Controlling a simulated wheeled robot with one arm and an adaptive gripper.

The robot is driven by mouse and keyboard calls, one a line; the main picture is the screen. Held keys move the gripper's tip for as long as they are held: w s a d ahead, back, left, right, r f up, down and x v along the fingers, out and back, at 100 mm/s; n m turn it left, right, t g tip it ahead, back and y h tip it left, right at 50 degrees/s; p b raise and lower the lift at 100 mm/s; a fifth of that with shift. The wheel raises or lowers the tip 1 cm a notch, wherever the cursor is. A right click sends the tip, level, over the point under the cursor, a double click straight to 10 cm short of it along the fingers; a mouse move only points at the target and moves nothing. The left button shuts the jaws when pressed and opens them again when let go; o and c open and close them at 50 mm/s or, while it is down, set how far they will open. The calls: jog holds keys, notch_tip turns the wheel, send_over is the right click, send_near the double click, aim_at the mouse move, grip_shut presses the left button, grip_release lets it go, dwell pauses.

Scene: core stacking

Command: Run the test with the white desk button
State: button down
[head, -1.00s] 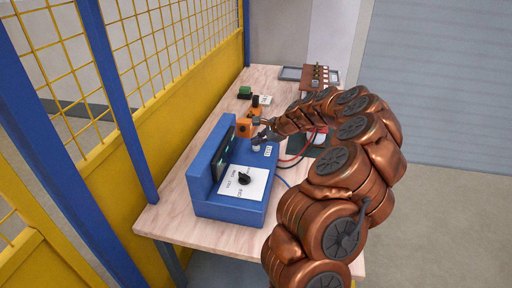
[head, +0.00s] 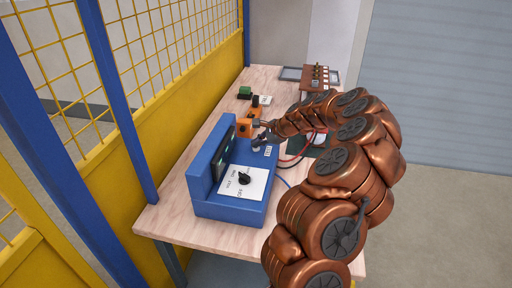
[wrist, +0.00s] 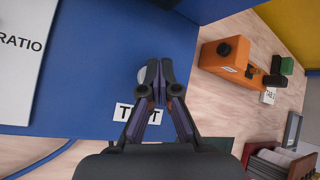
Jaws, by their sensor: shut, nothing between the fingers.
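The blue test box (head: 228,210) stands on the wooden bench, with its white-plated dial (head: 243,179) at the near end. My gripper (head: 260,143) is over the far end of the box's top. In the wrist view my gripper (wrist: 153,66) is shut and empty, its fingertips close together over the blue panel. A small white button (wrist: 142,75) shows just left of the fingertips and is partly hidden by them. I cannot tell whether they touch it. A white label reading TEST (wrist: 124,112) is partly covered by the fingers.
An orange device (wrist: 226,57) lies on the bench beyond the box. Green and black blocks (head: 244,92) stand farther back. A brown rack (head: 319,80) is at the far end. Red and black cables run beside the box. A yellow mesh fence (head: 165,120) borders the left.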

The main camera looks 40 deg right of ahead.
jog(key=shift+r, duration=0.1)
jog(key=shift+r+p, duration=0.55)
jog(key=shift+r, duration=0.25)
jog(key=shift+r+p, duration=1.45)
jog(key=shift+r, duration=1.1)
